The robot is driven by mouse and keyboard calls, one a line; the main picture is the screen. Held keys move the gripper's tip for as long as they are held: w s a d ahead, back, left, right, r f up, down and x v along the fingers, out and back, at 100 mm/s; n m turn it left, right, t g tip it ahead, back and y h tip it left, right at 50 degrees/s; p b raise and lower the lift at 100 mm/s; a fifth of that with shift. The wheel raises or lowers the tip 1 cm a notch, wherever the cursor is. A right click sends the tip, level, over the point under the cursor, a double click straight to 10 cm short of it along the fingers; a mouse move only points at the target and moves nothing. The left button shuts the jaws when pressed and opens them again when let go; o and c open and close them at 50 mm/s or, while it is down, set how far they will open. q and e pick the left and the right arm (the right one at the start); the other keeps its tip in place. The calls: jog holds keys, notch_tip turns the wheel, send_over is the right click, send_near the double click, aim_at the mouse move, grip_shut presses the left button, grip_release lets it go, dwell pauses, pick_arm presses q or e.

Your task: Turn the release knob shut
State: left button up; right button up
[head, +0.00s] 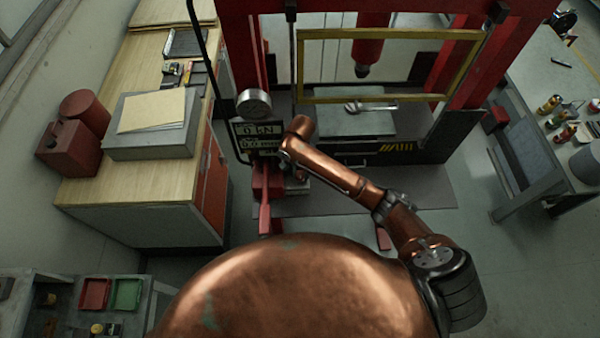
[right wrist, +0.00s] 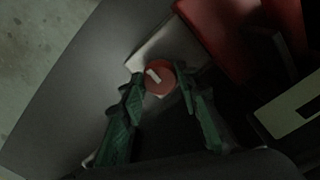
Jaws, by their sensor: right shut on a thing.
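The release knob (right wrist: 160,78) is a small round red knob with a white bar mark across its face. The bar lies at a slant in the right wrist view. My right gripper (right wrist: 159,86) has its two green fingers on either side of the knob, shut on it. In the head view my right gripper (head: 299,176) is small and dark below the bent copper arm, beside the red pump at the press's front left. The knob cannot be made out in the head view. My left gripper is not in view.
The red press frame (head: 466,70) stands ahead, with a yellow-framed guard (head: 388,34). A dial gauge (head: 254,104) and a force display (head: 258,138) stand close to my right arm. A red lever (head: 265,212) points toward me. Benches stand left and right.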

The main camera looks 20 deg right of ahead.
aim_at(300, 173)
dwell(0.3)
jog(key=o, duration=1.1)
jog(key=shift+o, duration=0.2)
notch_tip(300, 173, up, 12)
